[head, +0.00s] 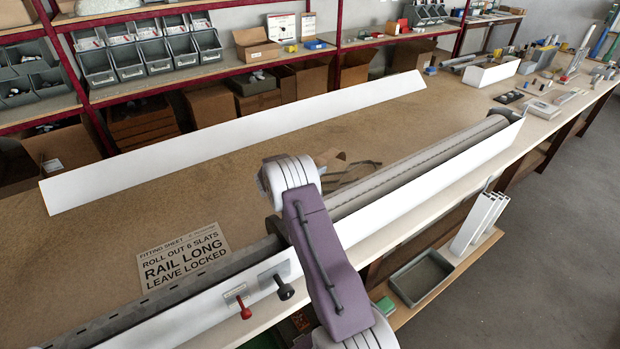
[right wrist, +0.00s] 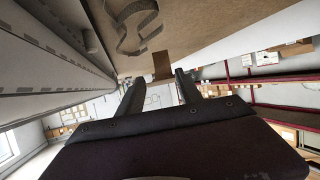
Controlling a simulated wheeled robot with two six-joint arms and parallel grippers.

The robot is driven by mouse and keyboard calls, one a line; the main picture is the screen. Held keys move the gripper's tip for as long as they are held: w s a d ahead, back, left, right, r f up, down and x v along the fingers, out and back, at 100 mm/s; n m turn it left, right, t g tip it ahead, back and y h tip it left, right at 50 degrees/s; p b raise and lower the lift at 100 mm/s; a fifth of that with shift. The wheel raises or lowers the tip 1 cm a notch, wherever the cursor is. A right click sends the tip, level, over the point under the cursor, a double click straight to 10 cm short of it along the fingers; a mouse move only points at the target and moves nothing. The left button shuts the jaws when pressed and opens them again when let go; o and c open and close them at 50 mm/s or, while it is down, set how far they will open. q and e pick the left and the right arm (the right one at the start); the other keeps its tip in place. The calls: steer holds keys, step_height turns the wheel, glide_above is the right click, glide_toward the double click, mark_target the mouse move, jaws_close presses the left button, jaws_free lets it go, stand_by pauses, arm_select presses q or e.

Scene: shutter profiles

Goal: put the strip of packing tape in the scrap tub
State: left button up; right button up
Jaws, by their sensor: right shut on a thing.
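A small brown piece (right wrist: 162,64), which looks like the strip of packing tape, sits between the fingertips of my right gripper (right wrist: 160,78) in the right wrist view. In the head view, the brown piece (head: 328,157) shows just past my right wrist, above the table. The gripper's fingers are mostly hidden there by my wrist. A grey open tub (head: 421,277), likely the scrap tub, sits on the low shelf below the table's front edge, right of my arm; its floor looks bare. My left gripper is not in view.
A dark curled band (head: 358,172) lies on the tabletop beside a long grey roller and white rail (head: 430,180). A long white slat (head: 240,130) lies behind. White profiles (head: 480,222) stand near the tub. A printed sheet (head: 185,258) lies at left.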

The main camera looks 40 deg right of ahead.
steer(key=f, duration=0.4)
steer(key=shift+w+a+f, duration=0.3)
steer(key=shift+a+f, duration=0.1)
steer(key=shift+s, duration=0.1)
